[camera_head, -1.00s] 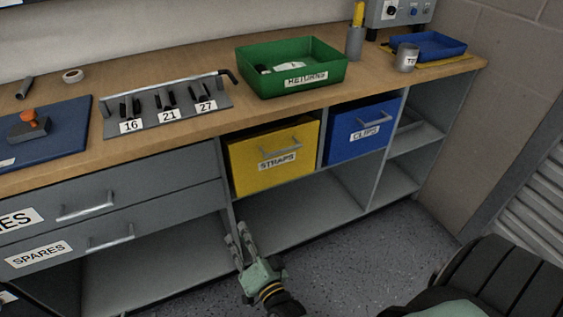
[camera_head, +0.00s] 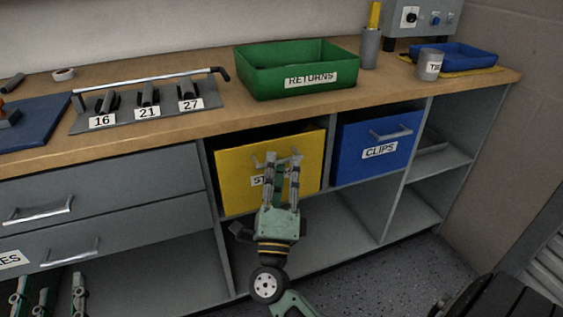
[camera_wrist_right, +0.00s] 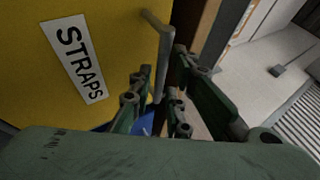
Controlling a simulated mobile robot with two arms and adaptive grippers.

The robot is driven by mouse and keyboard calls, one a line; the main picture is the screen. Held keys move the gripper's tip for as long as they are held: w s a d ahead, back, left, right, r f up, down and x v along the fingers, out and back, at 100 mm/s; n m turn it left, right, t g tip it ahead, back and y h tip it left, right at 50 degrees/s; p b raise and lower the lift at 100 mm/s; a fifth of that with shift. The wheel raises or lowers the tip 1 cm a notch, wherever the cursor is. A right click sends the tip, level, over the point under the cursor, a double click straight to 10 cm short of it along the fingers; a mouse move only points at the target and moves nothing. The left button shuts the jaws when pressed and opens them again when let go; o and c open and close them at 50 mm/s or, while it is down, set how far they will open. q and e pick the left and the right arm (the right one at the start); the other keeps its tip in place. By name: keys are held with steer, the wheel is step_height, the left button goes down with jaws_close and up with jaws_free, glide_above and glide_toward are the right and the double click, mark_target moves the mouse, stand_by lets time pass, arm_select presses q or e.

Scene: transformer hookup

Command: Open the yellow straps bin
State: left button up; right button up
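The yellow straps bin (camera_head: 232,185) sits in its cubby under the worktop, its front about level with the shelf edges. Its label is partly hidden by my right gripper in the head view but reads STRAPS in the right wrist view (camera_wrist_right: 80,60). My right gripper (camera_head: 281,158) is at the bin's front, fingers apart on either side of the grey bar handle (camera_wrist_right: 165,45). I cannot tell whether they touch it. My left gripper (camera_head: 48,284) shows only its spread fingers at the bottom left, in front of the lower shelf, empty and away from the bin.
The blue clips bin (camera_head: 350,155) is in the cubby to the right. Grey drawers (camera_head: 120,185) are to the left. The green returns tray (camera_head: 258,82) stands on the worktop (camera_head: 225,112) above. The shelf space below the bins is empty.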

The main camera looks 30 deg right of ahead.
steer(key=shift+x, duration=0.85)
steer(key=shift+c, duration=0.5)
jaws_close()
